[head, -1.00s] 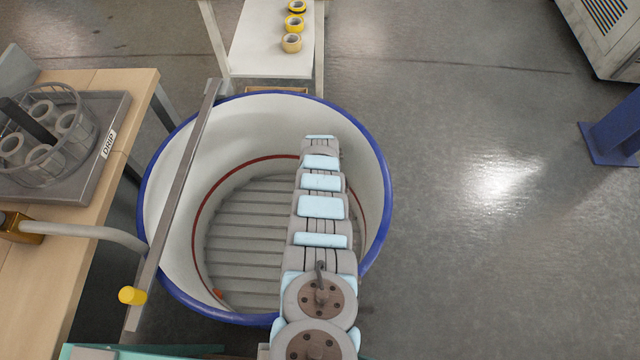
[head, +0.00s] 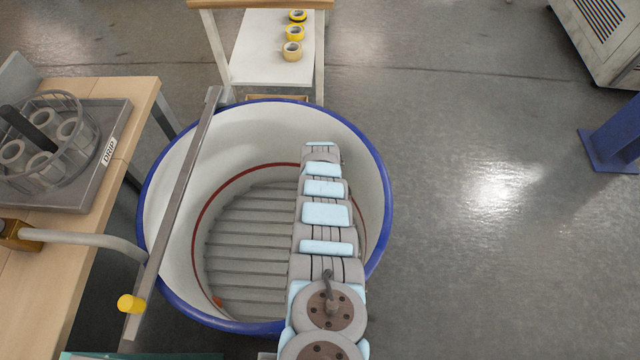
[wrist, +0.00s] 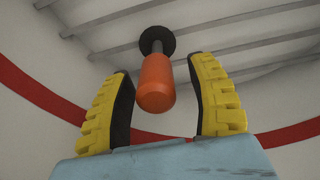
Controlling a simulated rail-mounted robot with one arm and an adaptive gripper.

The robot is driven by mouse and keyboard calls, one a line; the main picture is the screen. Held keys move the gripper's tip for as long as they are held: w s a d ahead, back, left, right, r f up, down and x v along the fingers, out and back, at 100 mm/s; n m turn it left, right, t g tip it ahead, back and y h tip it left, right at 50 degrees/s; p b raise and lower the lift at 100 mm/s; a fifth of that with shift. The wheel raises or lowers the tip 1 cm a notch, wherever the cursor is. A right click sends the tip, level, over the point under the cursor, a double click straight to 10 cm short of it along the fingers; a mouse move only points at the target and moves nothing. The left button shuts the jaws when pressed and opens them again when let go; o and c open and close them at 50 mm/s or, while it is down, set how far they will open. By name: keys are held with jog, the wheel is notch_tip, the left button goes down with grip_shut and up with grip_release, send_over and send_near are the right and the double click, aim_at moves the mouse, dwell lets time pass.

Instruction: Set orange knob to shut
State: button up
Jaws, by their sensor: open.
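The orange knob (wrist: 156,82) shows in the wrist view, on a dark round mount at the slatted floor of the tub. It stands between and beyond the two yellow-padded fingers of my gripper (wrist: 164,105), which are apart and touch nothing that I can see. In the head view a small orange bit of the knob (head: 217,301) shows low at the left of the tub floor. My arm reaches down into the white tub (head: 170,215), and my gripper is hidden there in the head view.
The tub has a blue rim and a red inner line. A grey bar (head: 178,205) with a yellow handle (head: 131,303) crosses its left side. A wooden table (head: 95,225) with a basket of rolls (head: 40,140) stands left. A white shelf (head: 262,60) holds tape rolls behind.

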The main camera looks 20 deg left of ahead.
jog(key=shift+d+r, duration=0.15)
jog(key=shift+r, duration=1)
notch_tip(320, 180, up, 2)
jog(key=shift+r, duration=0.65)
notch_tip(320, 180, up, 2)
jog(key=shift+w+r, duration=0.1)
jog(key=shift+r, duration=1.8)
